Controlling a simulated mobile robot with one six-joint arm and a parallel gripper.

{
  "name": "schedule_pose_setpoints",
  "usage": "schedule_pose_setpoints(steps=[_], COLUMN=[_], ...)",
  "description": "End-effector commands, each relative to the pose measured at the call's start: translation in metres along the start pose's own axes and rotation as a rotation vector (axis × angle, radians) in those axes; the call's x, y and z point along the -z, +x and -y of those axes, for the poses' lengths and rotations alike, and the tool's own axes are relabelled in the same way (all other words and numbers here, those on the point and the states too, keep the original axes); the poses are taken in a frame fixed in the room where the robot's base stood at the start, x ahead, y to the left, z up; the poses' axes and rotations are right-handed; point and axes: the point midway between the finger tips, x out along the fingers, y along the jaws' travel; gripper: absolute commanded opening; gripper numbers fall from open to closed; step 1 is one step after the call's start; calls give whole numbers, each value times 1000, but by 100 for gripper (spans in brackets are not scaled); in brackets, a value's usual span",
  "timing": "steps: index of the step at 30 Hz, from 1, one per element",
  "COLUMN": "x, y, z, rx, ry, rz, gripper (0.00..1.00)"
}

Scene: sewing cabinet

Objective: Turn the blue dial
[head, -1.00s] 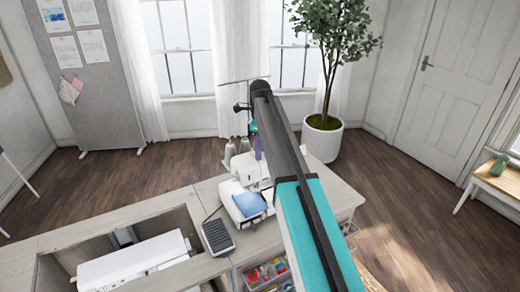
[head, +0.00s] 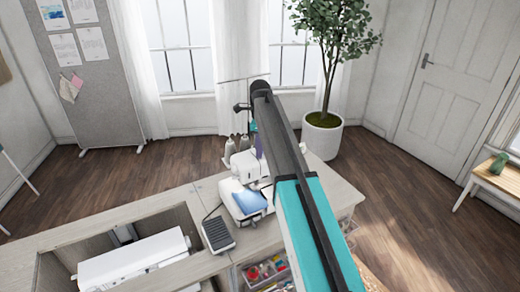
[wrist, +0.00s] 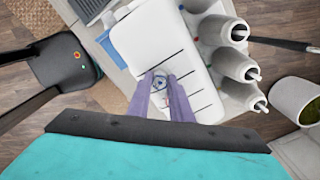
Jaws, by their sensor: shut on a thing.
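The blue dial (wrist: 160,83) is a small round knob on the top of the white machine (wrist: 160,40), which has dark lines across it. My gripper (wrist: 160,76) has its two purple fingers on either side of the dial, shut on it. The fingers hide the dial's sides, and I cannot tell how far it is turned. In the head view the white machine (head: 246,164) stands on the cabinet top, partly behind my arm. There only a bit of a purple finger shows, and the dial is hidden.
Several thread cones (wrist: 235,64) stand close to the right of the machine in the wrist view. A blue cloth (head: 250,202) lies at the machine's front. A dark foot pedal (head: 217,233) rests on the cabinet top. Another white machine (head: 135,259) sits in the cabinet's well.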

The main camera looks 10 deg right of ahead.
Motion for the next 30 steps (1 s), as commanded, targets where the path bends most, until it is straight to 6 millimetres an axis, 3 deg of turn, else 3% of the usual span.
schedule_pose_setpoints(steps=[11, 30], x=[0, 1], y=[1, 1], z=[0, 0], rx=[-2, -1], ry=[-156, -717], rz=[0, -1], gripper=[0, 0])
